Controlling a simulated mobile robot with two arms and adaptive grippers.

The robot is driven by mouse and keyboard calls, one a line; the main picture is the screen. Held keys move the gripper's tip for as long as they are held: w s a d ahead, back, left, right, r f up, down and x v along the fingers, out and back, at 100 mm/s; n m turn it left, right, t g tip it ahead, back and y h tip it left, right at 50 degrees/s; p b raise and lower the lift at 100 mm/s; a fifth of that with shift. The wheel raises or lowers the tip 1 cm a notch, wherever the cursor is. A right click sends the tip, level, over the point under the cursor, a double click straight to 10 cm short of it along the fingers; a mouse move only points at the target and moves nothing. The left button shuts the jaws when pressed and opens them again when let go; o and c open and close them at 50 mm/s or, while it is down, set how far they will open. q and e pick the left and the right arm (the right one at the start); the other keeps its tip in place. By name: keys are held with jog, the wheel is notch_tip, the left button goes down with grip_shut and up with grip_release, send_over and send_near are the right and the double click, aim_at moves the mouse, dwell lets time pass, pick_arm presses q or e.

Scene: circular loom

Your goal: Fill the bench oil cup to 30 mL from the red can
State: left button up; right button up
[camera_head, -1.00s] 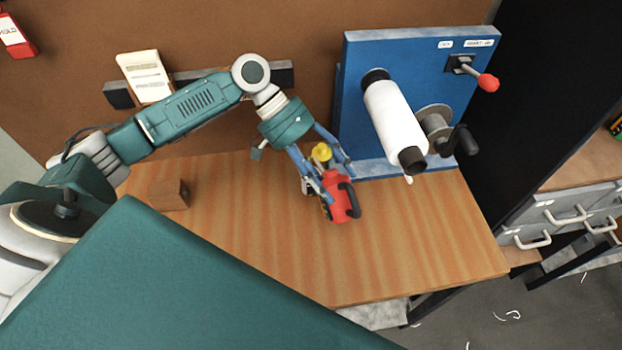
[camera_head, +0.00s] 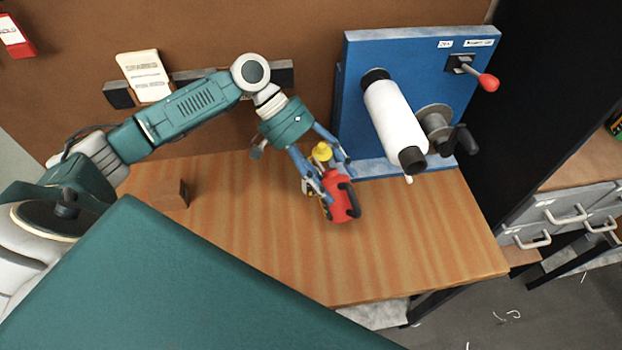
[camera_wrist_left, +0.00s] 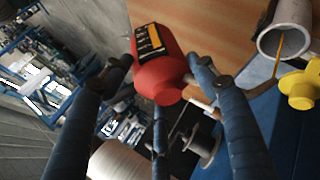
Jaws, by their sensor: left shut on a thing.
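In the left wrist view the can (camera_wrist_left: 160,78) shows between the fingers, with a dark and yellow label. A yellow piece (camera_head: 321,152) shows between the fingers in the head view. In the wrist view a grey open cylinder (camera_wrist_left: 286,38), perhaps the oil cup, stands right of the can, apart from it. Its level cannot be read. I cannot tell whether the can touches the bench.
The blue panel (camera_head: 400,55) with a white roll (camera_head: 394,115), a crank (camera_head: 460,140) and a red-knobbed lever (camera_head: 487,82) stands behind right. A small wooden block (camera_head: 169,194) is at the bench's left. The bench front (camera_head: 400,255) is clear.

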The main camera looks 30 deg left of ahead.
dwell(0.3)
pick_arm(q)
jog(key=shift+s+d+y+p, duration=0.15)
jog(key=shift+y+p, duration=0.15)
jog(key=shift+p, duration=0.45)
jog(key=shift+d+f+t+y+p, duration=0.1)
jog(key=shift+f+t+y+p, duration=0.2)
jog(key=shift+f+p, duration=0.15)
jog(key=shift+f, duration=0.2)
